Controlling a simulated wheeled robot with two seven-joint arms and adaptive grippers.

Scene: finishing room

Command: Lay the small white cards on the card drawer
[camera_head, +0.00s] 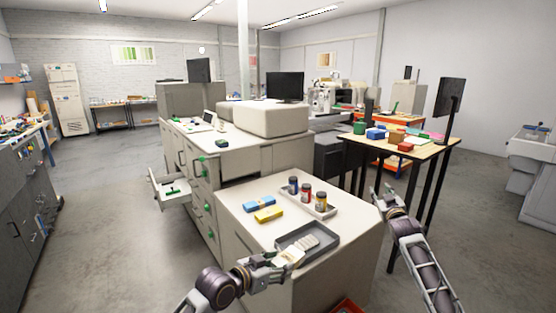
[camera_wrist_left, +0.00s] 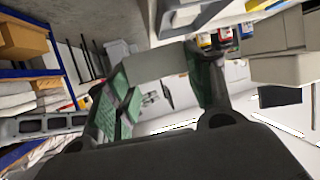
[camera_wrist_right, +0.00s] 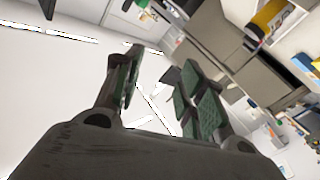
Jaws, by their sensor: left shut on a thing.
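My left gripper (camera_head: 278,264) is at the front left corner of a grey tray (camera_head: 326,246) on the near cabinet. It is shut on a small white card (camera_wrist_left: 152,66), which shows between its green-padded fingers in the left wrist view. Several white cards (camera_head: 309,241) lie in the grey tray. An open drawer (camera_head: 176,202) sticks out of the cabinet at the left, with a small green item in it; I take it as the card drawer. My right gripper (camera_head: 386,197) is open and empty in the air right of the near cabinet; its fingers stand apart in the right wrist view (camera_wrist_right: 155,85).
A blue block (camera_head: 260,203) and a yellow block (camera_head: 268,215) lie on the near cabinet top (camera_head: 240,235). A tray (camera_head: 324,212) with three small jars stands behind them. A wooden table (camera_head: 430,152) with coloured items is at the right. Floor is free left of the open drawer.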

